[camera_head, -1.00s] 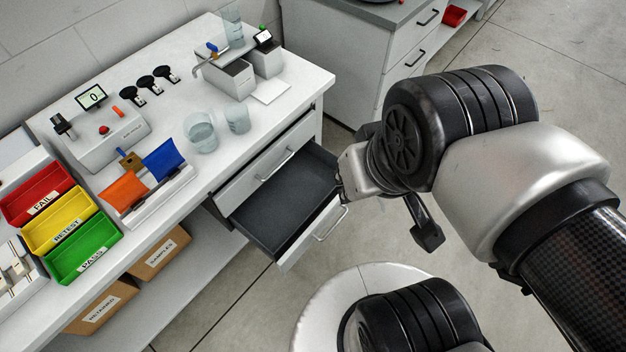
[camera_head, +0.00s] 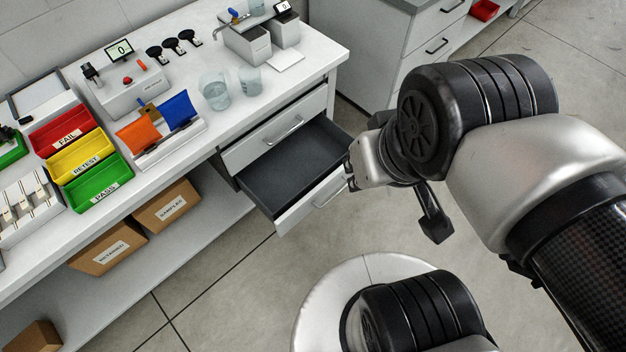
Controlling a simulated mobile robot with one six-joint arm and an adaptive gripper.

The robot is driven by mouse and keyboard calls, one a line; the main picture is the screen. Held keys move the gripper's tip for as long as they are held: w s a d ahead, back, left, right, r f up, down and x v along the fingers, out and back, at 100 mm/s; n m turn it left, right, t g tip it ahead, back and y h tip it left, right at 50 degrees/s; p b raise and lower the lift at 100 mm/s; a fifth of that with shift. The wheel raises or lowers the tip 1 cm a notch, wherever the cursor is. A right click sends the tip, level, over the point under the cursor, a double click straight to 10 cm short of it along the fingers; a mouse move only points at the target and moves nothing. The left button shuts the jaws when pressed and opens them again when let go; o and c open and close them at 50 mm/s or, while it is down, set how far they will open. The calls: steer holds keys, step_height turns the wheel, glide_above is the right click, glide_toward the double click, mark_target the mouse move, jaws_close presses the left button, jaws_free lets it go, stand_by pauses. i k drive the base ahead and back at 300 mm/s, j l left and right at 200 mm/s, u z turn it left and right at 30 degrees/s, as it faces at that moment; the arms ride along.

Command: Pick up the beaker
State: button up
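Clear glass beakers stand on the white bench. A wider beaker (camera_head: 214,92) and a smaller beaker (camera_head: 249,81) stand side by side near the bench's front edge, behind the open drawer. Another clear vessel (camera_head: 256,7) is cut off by the top edge, above the grey apparatus. I cannot tell which one the task means. My gripper (camera_head: 358,168) is at the end of my arm, right of the drawer front and apart from the beakers. Its fingers are mostly hidden by my wrist, so its opening does not show.
An open, empty-looking drawer (camera_head: 290,175) juts out below the beakers. Cardboard boxes (camera_head: 165,205) sit underneath. Floor in front is clear.

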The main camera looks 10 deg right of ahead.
mark_target(249, 76)
steer(key=i+j, duration=0.2)
steer(key=j, duration=0.15)
steer(key=i+j+z, duration=0.1)
steer(key=j, duration=0.25)
steer(key=i+j, duration=0.2)
steer(key=j, duration=0.2)
steer(key=i+j+z, duration=0.1)
steer(key=j, duration=0.25)
steer(key=i+j, duration=0.25)
steer(key=j, duration=0.15)
steer(key=z, duration=0.05)
